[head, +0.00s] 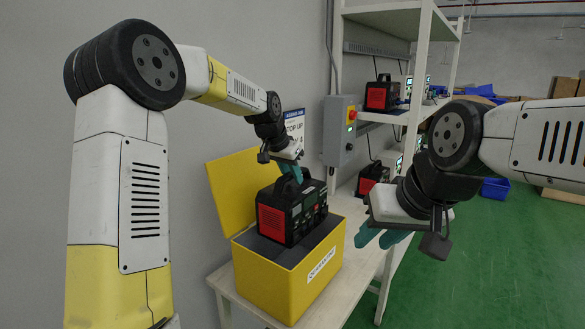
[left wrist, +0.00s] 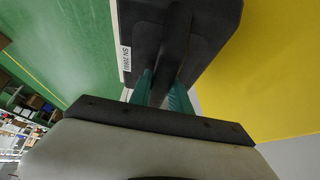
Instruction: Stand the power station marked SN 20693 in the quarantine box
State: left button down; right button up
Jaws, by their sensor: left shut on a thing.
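The power station (head: 290,212), black with a red side panel, is upright at the open top of the yellow quarantine box (head: 305,287). Its lower end is at the dark interior; I cannot tell whether it touches the bottom. My left gripper (head: 292,172) is shut on its top handle. In the left wrist view the power station (left wrist: 210,45) fills the top, its handle between the teal fingers (left wrist: 160,92), with a white label reading SN 20693 (left wrist: 126,65). My right gripper (head: 381,238) is open and empty, right of the box.
The box's yellow lid (head: 235,190) stands open against the wall side. The box rests on a pale bench (head: 222,280). A white shelf rack (head: 418,90) behind holds other power stations, one red and black (head: 381,95) above and another (head: 370,180) below. A grey control box (head: 341,130) hangs beside it.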

aim_at(276, 211)
pick_arm(q)
jog(key=shift+w+f, duration=0.15)
jog(key=shift+f, duration=9.65)
jog(key=c, duration=1.1)
grip_release()
jog(key=shift+n+y, duration=0.3)
jog(key=v, duration=0.9)
jog(key=s+a+f+v, duration=0.1)
jog(key=v, duration=0.3)
jog(key=shift+s+a+r, duration=0.15)
jog(key=shift+s+r, duration=0.1)
jog(key=shift+r, duration=0.15)
jog(key=s+a+r+n, duration=0.2)
jog(key=s+a+r, duration=0.1)
jog(key=s, duration=0.6)
jog(key=s+a+r+n+t, duration=0.1)
jog(key=s+a+r+n, duration=0.1)
jog(key=s, duration=0.8)
jog(key=s+a+r+n, duration=0.2)
jog(key=s+a+r, duration=0.2)
jog(key=s, duration=0.6)
jog(key=shift+s+a+r+y, duration=0.1)
jog(key=shift+a+r+y, duration=0.1)
jog(key=shift+r, duration=0.45)
jog(key=shift+s+a+r+y, duration=0.1)
jog(key=shift+s+r+y, duration=0.1)
jog(key=shift+r, duration=0.5)
